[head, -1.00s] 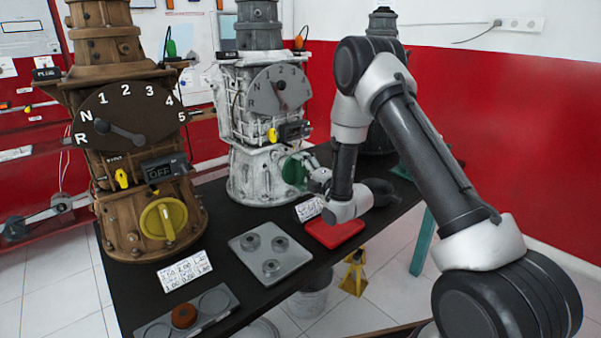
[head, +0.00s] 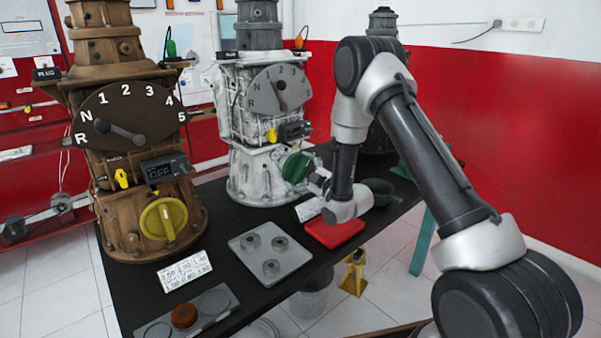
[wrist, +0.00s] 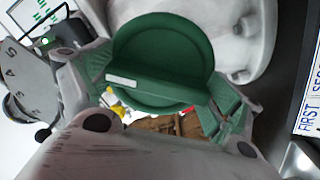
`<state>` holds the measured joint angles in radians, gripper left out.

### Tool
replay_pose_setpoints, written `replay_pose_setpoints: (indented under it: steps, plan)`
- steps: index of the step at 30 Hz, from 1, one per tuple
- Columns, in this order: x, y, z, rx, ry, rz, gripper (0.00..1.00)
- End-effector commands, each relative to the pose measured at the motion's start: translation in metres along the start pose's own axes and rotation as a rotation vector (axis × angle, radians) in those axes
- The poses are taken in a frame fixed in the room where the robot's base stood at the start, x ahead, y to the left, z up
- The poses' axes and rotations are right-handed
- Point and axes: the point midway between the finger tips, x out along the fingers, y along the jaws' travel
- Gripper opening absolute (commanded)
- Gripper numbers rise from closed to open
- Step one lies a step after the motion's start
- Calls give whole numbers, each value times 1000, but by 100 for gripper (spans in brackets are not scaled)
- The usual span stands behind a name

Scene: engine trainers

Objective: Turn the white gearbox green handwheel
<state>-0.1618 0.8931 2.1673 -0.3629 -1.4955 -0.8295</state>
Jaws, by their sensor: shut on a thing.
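The white gearbox (head: 250,177) stands on the black table. Its green handwheel (head: 297,168) faces front right, low on the housing. In the wrist view the handwheel (wrist: 160,50) is a green disc with a raised bar across it; the bar slopes down to the right. My gripper (head: 312,178) is at the handwheel in the head view. In the wrist view its green-padded fingers (wrist: 155,100) lie on both sides of the bar, shut on it. The finger contact is partly hidden by the gripper body.
A brown gearbox (head: 135,190) with a yellow handwheel (head: 164,219) stands at left. A grey tray (head: 285,272) with several rings, a red tray (head: 325,232) and a white label card (head: 186,272) lie on the table (head: 228,212). The front table edge is near.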

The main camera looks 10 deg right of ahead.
Motion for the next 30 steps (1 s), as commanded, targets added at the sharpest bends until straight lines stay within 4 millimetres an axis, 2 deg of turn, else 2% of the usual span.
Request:
replay_pose_setpoints:
  steps: [30]
  plan:
    - [-1,-1,1,917,-4,-2,67]
